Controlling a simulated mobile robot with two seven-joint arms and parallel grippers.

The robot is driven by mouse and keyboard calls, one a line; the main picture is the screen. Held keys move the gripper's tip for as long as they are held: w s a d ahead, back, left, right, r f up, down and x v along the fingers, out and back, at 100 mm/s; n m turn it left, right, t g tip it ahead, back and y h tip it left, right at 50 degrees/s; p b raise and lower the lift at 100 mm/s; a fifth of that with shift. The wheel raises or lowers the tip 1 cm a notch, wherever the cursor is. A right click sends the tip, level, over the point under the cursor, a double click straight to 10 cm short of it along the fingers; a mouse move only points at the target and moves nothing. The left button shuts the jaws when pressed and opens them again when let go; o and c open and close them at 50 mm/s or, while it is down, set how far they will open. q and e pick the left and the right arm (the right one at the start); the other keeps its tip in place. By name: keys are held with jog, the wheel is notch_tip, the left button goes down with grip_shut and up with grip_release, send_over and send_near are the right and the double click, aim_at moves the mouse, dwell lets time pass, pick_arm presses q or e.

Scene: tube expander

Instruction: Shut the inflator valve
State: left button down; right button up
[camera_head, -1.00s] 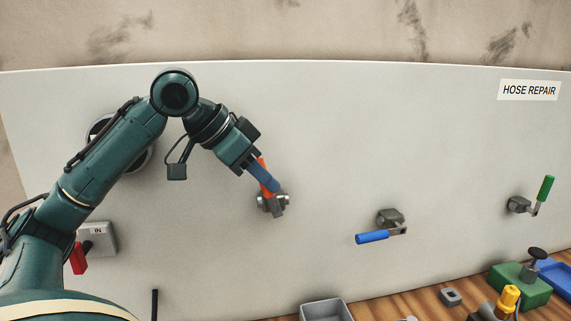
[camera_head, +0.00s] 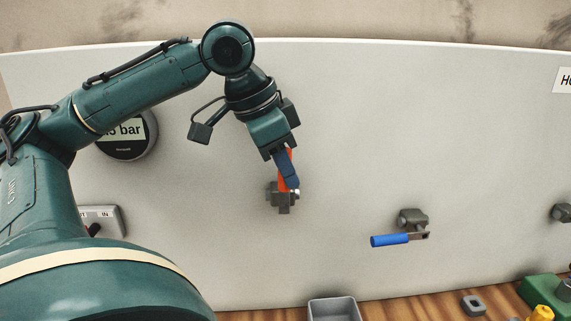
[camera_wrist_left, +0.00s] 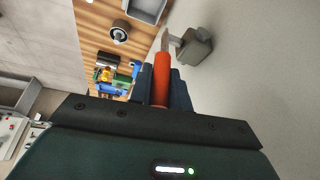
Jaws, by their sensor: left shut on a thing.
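A valve with an orange-red lever (camera_head: 285,176) is mounted on the white panel, left of the middle. Its grey body (camera_head: 281,198) sits at the lever's lower end. My left gripper (camera_head: 288,180) is shut on the orange lever, which points upward from the valve body. In the left wrist view the orange lever (camera_wrist_left: 161,80) stands between the fingers, and the grey valve body (camera_wrist_left: 194,47) shows beyond it. No label beside this valve can be read. My right gripper does not show.
A valve with a blue lever (camera_head: 389,240) lying level is to the right on the panel. A round gauge (camera_head: 130,136) and a grey IN box (camera_head: 103,219) are partly behind my left arm. A grey tray (camera_head: 334,309) and a green tool (camera_head: 545,294) stand on the wooden bench.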

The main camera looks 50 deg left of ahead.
pick_arm(q)
jog(key=c, duration=1.3)
grip_release()
jog(key=v, duration=1.3)
jog(key=shift+w, duration=0.1)
